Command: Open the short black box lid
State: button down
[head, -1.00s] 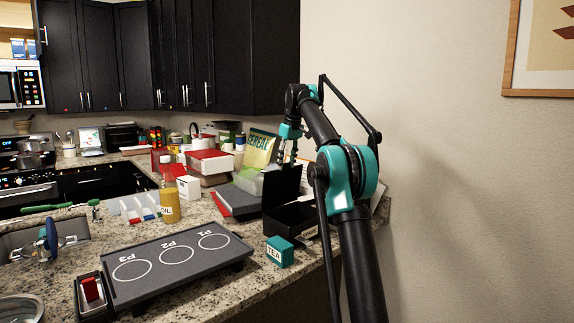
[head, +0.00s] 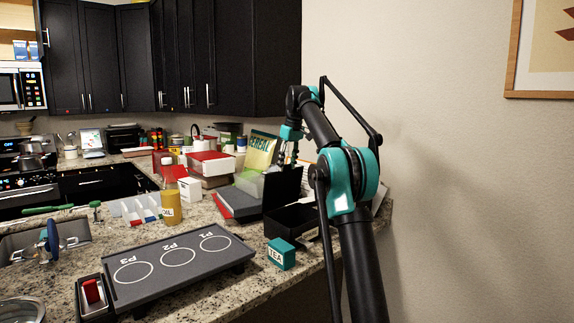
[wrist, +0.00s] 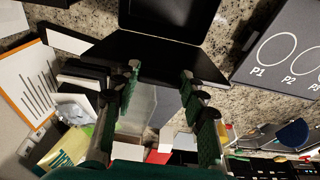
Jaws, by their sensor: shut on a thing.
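The short black box (head: 292,221) stands at the right end of the counter. Its lid (head: 282,187) is raised steeply on the box's far side, and the box is open on top. In the wrist view, the open box (wrist: 170,15) is at the top and the dark lid (wrist: 155,60) is below it. My gripper (head: 288,160) is at the lid's upper edge, and its fingers (wrist: 160,75) show there in the wrist view. It is shut on the lid with the fingers apart. The exact contact is hard to see, and my arm hides the box's right side.
A teal TEA box (head: 281,253) is in front of the black box. A grey board with marked circles (head: 178,262) lies to the left. An oil bottle (head: 171,205), cereal box (head: 263,149) and other clutter are behind. The wall is close on the right.

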jog(key=c, duration=0.8)
grip_release()
jog(key=shift+c, duration=0.2)
